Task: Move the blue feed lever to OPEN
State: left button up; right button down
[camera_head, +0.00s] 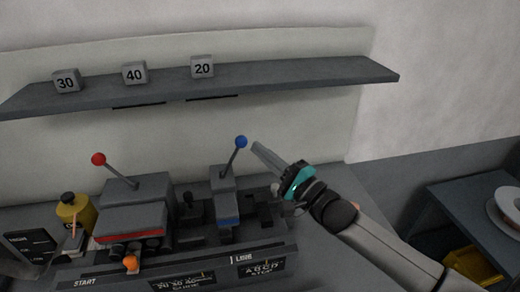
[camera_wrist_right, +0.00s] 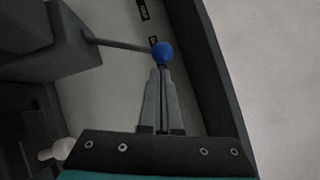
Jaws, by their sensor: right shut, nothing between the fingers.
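The blue feed lever has a blue ball knob (camera_head: 241,142) on a thin dark rod, which rises from a grey block with a blue band (camera_head: 228,222). The rod leans to the right in the head view. My right gripper (camera_head: 256,146) is shut and empty, its tips just right of the knob. In the right wrist view the blue knob (camera_wrist_right: 163,53) sits right at the shut fingertips (camera_wrist_right: 161,70); I cannot tell whether they touch. No OPEN marking is readable.
A red-knobbed lever (camera_head: 98,159) stands on the left block. A yellow bottle (camera_head: 75,212) is at far left. A shelf (camera_head: 300,78) with numbered blocks 30, 40 and 20 hangs above. A side table (camera_head: 465,205) with a white reel (camera_head: 508,205) stands at right.

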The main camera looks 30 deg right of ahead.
pick_arm(q)
jog(key=shift+s, duration=0.1)
pick_arm(e)
jog(key=shift+w+a+r, duration=0.1)
jog(key=shift+w+a, duration=0.05)
jog(key=shift+a, duration=0.05)
pick_arm(q)
jog(key=shift+r, duration=0.1)
